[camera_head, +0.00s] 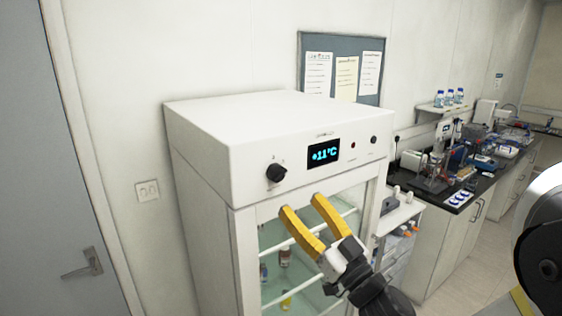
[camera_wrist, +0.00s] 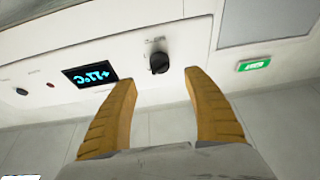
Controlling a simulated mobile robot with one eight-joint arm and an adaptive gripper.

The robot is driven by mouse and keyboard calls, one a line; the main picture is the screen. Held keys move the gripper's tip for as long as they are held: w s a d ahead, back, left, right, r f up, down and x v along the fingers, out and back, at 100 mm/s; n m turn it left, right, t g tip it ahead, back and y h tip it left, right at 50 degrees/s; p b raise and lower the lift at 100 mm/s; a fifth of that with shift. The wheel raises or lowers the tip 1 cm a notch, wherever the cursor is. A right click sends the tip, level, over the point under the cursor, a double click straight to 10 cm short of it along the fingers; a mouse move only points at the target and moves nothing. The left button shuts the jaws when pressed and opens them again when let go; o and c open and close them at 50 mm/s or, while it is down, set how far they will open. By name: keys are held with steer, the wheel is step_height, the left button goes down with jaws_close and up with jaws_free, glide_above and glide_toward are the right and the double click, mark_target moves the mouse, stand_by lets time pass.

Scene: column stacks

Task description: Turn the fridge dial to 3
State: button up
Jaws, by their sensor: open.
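The black dial (camera_head: 277,172) sits left of the display. The dial (camera_wrist: 159,63) also shows in the wrist view, between my fingertips in the picture and a little beyond them; its number marks are too small to read. My gripper (camera_head: 299,203), with yellow fingers, is open and empty, in front of the fridge below the panel, right of the dial in the head view. In the wrist view my gripper (camera_wrist: 160,76) does not appear to touch the dial.
A small black knob (camera_head: 374,139) and a red light (camera_head: 353,145) are right of the display. Below the panel is a glass door (camera_head: 275,235) with bottles behind it. A cluttered lab bench (camera_head: 470,190) stands at right, a grey door (camera_head: 75,160) at left.

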mark_target(279, 177)
steer(key=p+x, duration=0.2)
steer(key=x, duration=0.7)
steer(key=shift+w+a+r, duration=0.1)
steer(key=shift+w+a, duration=0.15)
steer(key=shift+w, duration=0.05)
steer(key=shift+c, duration=0.4)
steer(key=c, duration=1.1)
